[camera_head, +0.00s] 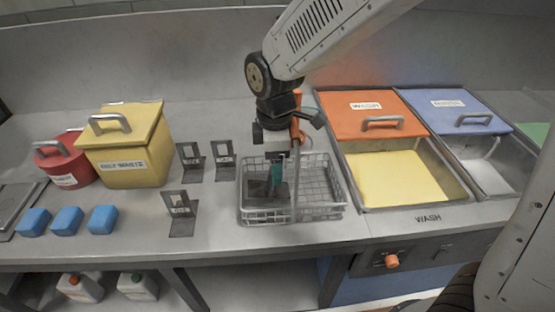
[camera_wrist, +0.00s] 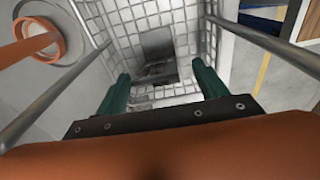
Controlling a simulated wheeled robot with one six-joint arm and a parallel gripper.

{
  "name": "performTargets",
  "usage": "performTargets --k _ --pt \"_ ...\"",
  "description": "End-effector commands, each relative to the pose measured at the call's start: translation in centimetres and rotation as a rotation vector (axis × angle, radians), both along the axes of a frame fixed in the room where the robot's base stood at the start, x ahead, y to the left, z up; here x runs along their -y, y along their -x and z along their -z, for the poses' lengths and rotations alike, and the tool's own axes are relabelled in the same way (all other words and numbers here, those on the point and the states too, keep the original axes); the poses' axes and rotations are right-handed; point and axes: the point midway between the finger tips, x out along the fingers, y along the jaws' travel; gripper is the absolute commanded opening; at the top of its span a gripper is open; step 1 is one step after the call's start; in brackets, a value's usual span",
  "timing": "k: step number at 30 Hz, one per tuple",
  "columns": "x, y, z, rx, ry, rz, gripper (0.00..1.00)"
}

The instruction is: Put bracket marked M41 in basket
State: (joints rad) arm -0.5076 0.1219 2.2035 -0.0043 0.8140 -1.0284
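The wire basket (camera_head: 322,208) stands on the counter, its tall handle upright with an orange grip at the top. A dark bracket (camera_head: 258,188) lies in its left half and also shows on the mesh floor in the wrist view (camera_wrist: 156,45). Its mark is not readable. My gripper (camera_head: 277,175) points down into the basket, above the bracket. In the wrist view the green fingers (camera_wrist: 160,72) are spread apart with nothing between them. Three more dark brackets stand left of the basket: two behind (camera_head: 190,162) (camera_head: 223,160) and one in front (camera_head: 181,212). Their marks are too small to read.
A yellow bin (camera_head: 128,150), a red pot (camera_head: 65,165) and several blue blocks (camera_head: 67,220) are at the left. The open wash tank (camera_head: 400,178), with yellow contents, and a second tank (camera_head: 490,170) are at the right. The basket handle rises close beside my gripper.

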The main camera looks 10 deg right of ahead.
Motion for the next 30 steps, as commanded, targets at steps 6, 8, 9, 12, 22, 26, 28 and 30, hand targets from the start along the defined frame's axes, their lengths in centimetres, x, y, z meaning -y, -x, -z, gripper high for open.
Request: performTargets --k 6,8,9,12,22,26,28,30 --pt "0.4 0.3 0.6 -0.012 0.003 0.003 0.73" --pt "0.5 0.3 0.5 -0.012 0.003 0.004 0.73" --pt "0.5 0.3 0.4 -0.012 0.003 0.005 0.73" --pt "0.6 0.2 -0.5 -0.01 0.003 0.006 0.73" --pt "0.2 0.1 -7.5 -0.002 -0.002 0.002 0.73" --pt "0.2 0.1 -9.8 -0.003 -0.001 0.002 0.73" --pt "0.2 0.1 -10.7 -0.002 -0.002 0.002 0.73" --pt "0.2 0.1 -11.3 -0.003 -0.002 0.002 0.73"
